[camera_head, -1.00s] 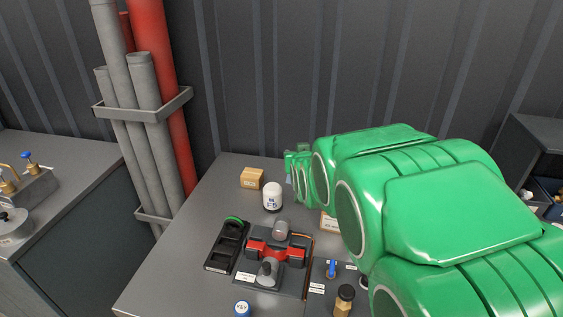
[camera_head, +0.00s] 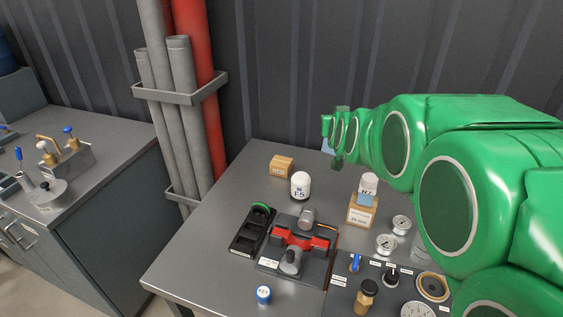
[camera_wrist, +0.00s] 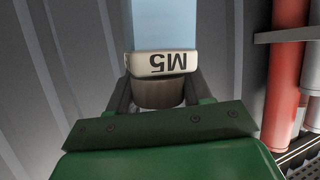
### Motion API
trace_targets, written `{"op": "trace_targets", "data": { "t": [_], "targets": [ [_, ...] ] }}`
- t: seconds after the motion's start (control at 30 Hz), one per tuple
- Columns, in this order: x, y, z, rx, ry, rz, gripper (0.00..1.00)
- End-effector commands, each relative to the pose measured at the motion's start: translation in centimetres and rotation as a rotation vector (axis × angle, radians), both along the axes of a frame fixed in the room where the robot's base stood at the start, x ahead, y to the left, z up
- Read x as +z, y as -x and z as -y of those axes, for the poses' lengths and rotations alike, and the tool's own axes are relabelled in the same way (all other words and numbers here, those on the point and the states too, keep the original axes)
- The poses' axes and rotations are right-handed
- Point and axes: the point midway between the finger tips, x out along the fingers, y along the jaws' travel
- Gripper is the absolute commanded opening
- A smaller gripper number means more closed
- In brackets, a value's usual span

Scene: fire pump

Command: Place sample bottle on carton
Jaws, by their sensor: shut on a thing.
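My gripper (camera_wrist: 157,95) is shut on a light blue bottle (camera_wrist: 164,25) with a white band marked M5, upside down in the wrist view. In the head view my gripper (camera_head: 334,142) is held up by the table's back edge, and a little of the pale blue bottle (camera_head: 327,146) shows beside it. A brown carton (camera_head: 362,213) with a white label stands on the table, right of centre. A white H7 bottle (camera_head: 369,183) shows at its top, with a blue patch in front. A smaller brown box (camera_head: 281,167) stands at the back left.
A white F5 bottle (camera_head: 300,187) stands between the two boxes. A red and black pump model (camera_head: 304,237), a blue-capped KEY jar (camera_head: 263,295) and a gauge panel (camera_head: 385,282) fill the front. Grey and red pipes (camera_head: 190,100) rise at left.

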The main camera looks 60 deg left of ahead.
Motion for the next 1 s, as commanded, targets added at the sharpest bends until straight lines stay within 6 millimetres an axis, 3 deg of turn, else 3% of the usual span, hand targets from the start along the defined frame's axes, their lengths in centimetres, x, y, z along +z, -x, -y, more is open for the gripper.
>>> {"op": "trace_targets", "data": {
  "t": [0.37, 1.0],
  "targets": [
    [-2.1, 0.3, -0.2, 0.051, 0.004, 0.007, 0.03],
    [-3.9, 1.8, -1.1, 0.183, 0.007, 0.03, 0.03]
  ]
}}
